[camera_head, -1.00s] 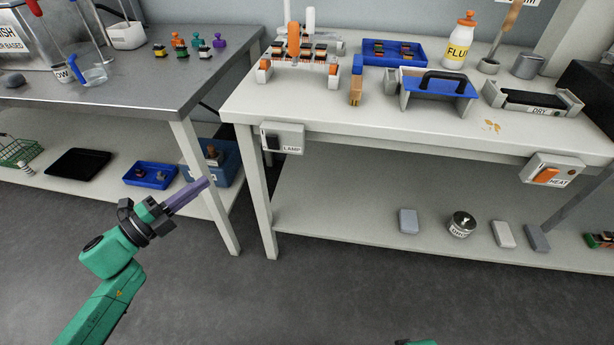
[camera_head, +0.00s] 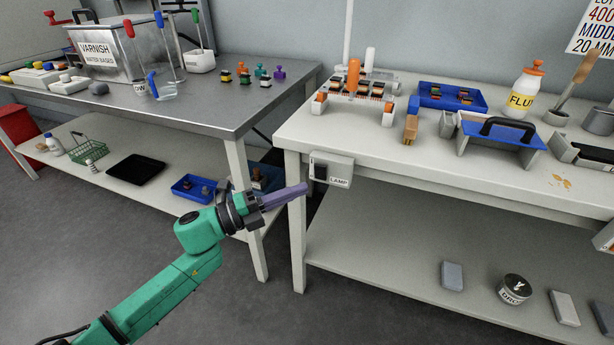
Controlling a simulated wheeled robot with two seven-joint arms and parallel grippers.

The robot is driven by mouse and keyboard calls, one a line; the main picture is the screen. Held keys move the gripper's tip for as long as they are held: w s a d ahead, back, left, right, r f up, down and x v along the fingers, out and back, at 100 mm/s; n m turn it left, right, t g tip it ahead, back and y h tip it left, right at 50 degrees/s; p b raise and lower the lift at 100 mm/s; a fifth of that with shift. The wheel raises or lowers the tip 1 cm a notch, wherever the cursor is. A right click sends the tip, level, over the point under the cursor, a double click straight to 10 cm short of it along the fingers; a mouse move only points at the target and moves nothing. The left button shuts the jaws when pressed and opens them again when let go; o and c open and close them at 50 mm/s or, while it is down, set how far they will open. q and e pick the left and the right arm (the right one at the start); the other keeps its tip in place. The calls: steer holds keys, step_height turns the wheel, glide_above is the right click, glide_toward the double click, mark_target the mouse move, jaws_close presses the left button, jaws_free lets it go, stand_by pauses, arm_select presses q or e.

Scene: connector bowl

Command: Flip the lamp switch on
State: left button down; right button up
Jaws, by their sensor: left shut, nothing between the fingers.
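The lamp switch box (camera_head: 331,169) is a pale box labelled LAMP, fixed to the front edge of the white table near its left corner. Its dark rocker (camera_head: 319,171) is on the left part of its face; which way it is set is too small to tell. My left gripper (camera_head: 304,188) is shut and empty, its purple fingers pointing right. The fingertips appear just left of and slightly below the switch box, with a small gap in the picture. Whether they touch it in depth cannot be told. My right gripper is not in view.
The white table (camera_head: 400,172) has a leg (camera_head: 296,225) right behind my left fingers. The steel bench (camera_head: 215,110) stands on the left. The white table holds a blue tray (camera_head: 425,97), a flux bottle (camera_head: 523,92) and a blue-topped fixture (camera_head: 505,138).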

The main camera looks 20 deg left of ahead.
mark_target(321, 169)
arm_select(q)
steer(key=w, duration=0.3)
steer(key=w+d+r, duration=0.1)
steer(key=shift+w+d, duration=0.1)
steer(key=shift+w, duration=0.3)
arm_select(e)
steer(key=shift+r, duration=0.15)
arm_select(q)
steer(key=shift+w+r+n+p, duration=0.15)
steer(key=shift+w+n+p, duration=0.15)
steer(key=shift+p, duration=0.65)
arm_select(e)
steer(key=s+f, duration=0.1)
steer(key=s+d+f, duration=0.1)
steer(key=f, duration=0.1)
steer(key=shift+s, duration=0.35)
